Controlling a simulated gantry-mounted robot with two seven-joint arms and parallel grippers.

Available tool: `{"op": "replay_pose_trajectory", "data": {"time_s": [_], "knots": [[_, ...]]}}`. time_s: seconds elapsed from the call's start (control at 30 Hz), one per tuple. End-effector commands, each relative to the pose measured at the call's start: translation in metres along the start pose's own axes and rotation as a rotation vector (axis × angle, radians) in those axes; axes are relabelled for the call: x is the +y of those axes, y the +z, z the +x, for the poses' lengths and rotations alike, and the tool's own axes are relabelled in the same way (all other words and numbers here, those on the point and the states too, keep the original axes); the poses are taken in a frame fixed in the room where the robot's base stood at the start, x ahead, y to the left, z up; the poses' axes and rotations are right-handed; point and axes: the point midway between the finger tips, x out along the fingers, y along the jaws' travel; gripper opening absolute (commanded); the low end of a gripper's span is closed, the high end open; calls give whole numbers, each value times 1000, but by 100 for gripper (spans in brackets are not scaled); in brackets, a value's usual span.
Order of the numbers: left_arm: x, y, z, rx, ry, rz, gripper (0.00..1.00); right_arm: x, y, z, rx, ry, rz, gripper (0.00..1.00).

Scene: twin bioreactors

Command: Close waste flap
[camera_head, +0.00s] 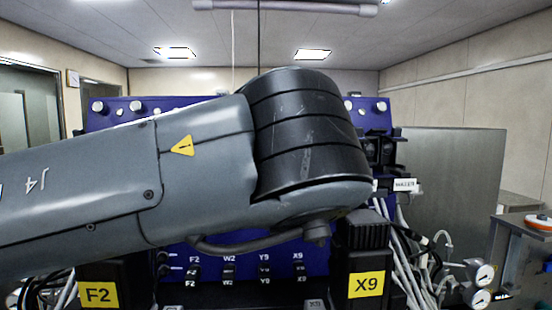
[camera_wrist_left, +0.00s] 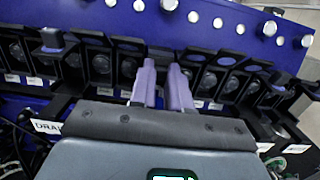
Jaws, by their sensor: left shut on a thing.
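In the left wrist view, my left gripper (camera_wrist_left: 162,66) has its two purple fingers on either side of a dark flap (camera_wrist_left: 161,52) in a row of black valve units. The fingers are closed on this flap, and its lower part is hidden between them. No label naming it as the waste flap can be read in this view. In the head view my left arm crosses the middle and hides most of the panel; the left gripper itself does not show there. My right gripper is in neither view.
Other flaps, such as one at the right (camera_wrist_left: 230,54), stand close on both sides of the fingers. A blue panel (camera_wrist_left: 100,15) with silver knobs lies behind. In the head view, cables (camera_head: 405,255) and gauges (camera_head: 482,285) are at the right.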

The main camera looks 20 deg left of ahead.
Motion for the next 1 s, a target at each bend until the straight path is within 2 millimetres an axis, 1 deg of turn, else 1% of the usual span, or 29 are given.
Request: {"op": "replay_pose_trajectory", "data": {"time_s": [0.37,0.4,0.57,1.0], "knots": [[1,0,0,-5,1,0,0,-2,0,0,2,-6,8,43],[1,0,1,-5,2,0,18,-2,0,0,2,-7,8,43],[1,0,0,-4,1,0,43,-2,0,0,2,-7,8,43],[0,1,0,-1,0,0,43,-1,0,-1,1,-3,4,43]]}}
